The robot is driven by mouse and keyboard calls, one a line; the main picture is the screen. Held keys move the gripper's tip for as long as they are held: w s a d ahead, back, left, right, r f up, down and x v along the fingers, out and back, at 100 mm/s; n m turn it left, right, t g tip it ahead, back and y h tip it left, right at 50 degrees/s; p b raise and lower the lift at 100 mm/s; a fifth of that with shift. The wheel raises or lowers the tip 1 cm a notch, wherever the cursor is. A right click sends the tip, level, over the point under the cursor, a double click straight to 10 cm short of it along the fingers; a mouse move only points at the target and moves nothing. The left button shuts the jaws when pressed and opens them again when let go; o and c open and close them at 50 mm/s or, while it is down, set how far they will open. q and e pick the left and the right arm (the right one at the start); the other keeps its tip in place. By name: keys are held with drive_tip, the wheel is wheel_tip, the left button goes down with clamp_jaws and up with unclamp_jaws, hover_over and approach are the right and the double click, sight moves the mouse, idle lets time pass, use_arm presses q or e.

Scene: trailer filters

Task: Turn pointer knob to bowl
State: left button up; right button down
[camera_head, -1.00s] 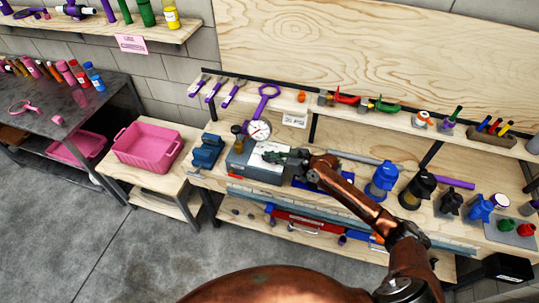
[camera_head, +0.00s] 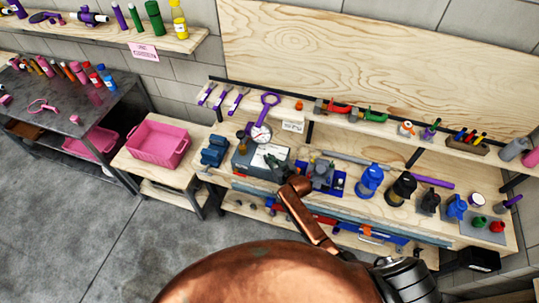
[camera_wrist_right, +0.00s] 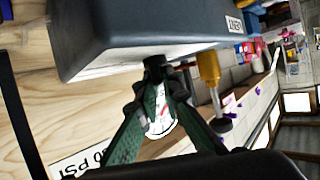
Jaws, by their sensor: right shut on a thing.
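A grey box-shaped unit (camera_head: 243,168) with a white panel (camera_head: 268,157) stands on the bench. In the right wrist view the dark grey unit (camera_wrist_right: 150,30) fills the top, with a small black knob (camera_wrist_right: 155,66) on its side. My right gripper (camera_wrist_right: 161,84) is shut on this knob; its green fingers come in from below. In the head view the right gripper (camera_head: 277,162) is small, at the panel. The knob's pointer direction and any bowl mark cannot be read. My left gripper is not in view.
A round gauge (camera_head: 261,134) stands behind the unit. A blue part (camera_head: 214,151) is to its left, and blue (camera_head: 369,182) and black (camera_head: 401,190) filter housings are to the right. A pink bin (camera_head: 158,143) sits on the side table. An amber part (camera_wrist_right: 208,66) is near the fingers.

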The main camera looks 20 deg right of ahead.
drive_tip(key=shift+a+m+h+p, duration=0.15)
drive_tip(key=shift+m+h+p, duration=0.2)
drive_tip(key=shift+m+h, duration=0.3)
drive_tip(key=shift+h, duration=0.35)
drive_tip(key=c, duration=2.1)
unclamp_jaws()
drive_tip(key=v, duration=1.2)
drive_tip(key=shift+s+f, duration=0.15)
drive_tip(key=shift+f, duration=0.05)
drive_tip(key=shift+f, duration=0.1)
